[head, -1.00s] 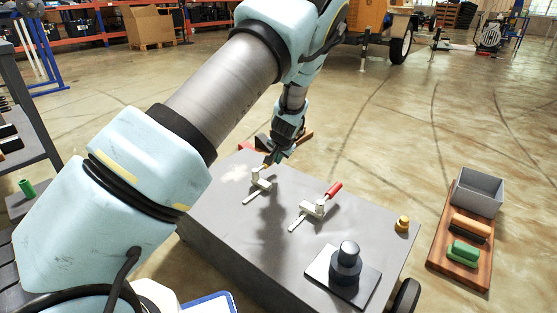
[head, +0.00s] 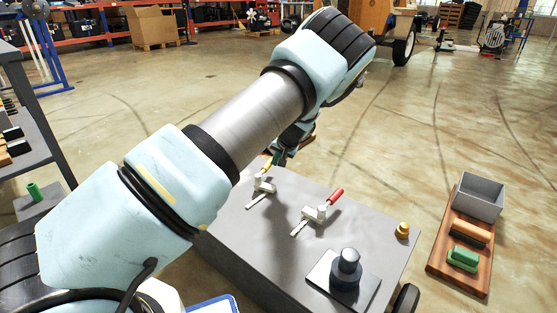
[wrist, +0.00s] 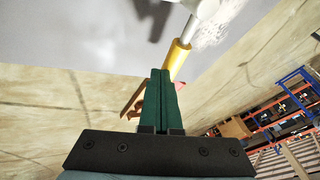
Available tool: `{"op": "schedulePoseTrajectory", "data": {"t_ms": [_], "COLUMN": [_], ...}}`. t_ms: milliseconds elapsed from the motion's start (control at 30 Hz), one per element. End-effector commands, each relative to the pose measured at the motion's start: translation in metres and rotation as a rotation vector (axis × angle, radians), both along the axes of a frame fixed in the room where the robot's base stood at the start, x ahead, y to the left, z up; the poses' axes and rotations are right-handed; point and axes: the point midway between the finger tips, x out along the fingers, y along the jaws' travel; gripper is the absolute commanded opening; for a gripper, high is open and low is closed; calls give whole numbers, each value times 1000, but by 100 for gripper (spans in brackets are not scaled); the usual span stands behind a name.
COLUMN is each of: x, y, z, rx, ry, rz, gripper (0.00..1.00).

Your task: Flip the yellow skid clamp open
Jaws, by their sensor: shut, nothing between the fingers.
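The yellow skid clamp has a pale metal body (head: 263,185) on the grey skid top (head: 285,255), with its bar pointing toward the near left. Its yellow handle (head: 267,166) rises from the far side of the body. The handle also shows in the wrist view (wrist: 179,58), just beyond and right of my fingertips. My gripper (wrist: 161,72) has green fingers shut together with nothing between them. In the head view my gripper (head: 280,158) is at the handle's far right side. I cannot tell whether the fingers touch the handle.
A second clamp (head: 315,213) with a red handle (head: 335,195) stands to the right. A dark cylinder on a plate (head: 346,265) and a yellow knob (head: 402,230) are nearer the right edge. A wooden board (head: 438,262) with a grey bin (head: 480,195) lies on the floor at right.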

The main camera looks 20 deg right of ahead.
Motion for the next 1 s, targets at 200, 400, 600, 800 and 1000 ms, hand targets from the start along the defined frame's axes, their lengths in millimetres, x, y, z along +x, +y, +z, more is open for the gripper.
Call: {"op": "schedulePoseTrajectory", "data": {"t_ms": [200,400,600,800,1000], "x": [16,29,39,46,49], "y": [9,19,31,44,54], "z": [0,-1,-2,-2,-1], "rx": [5,2,1,1,1], "ry": [-1,0,0,0,2], "rz": [205,397,587,758,891], "gripper": [0,0,0,0,0]}}
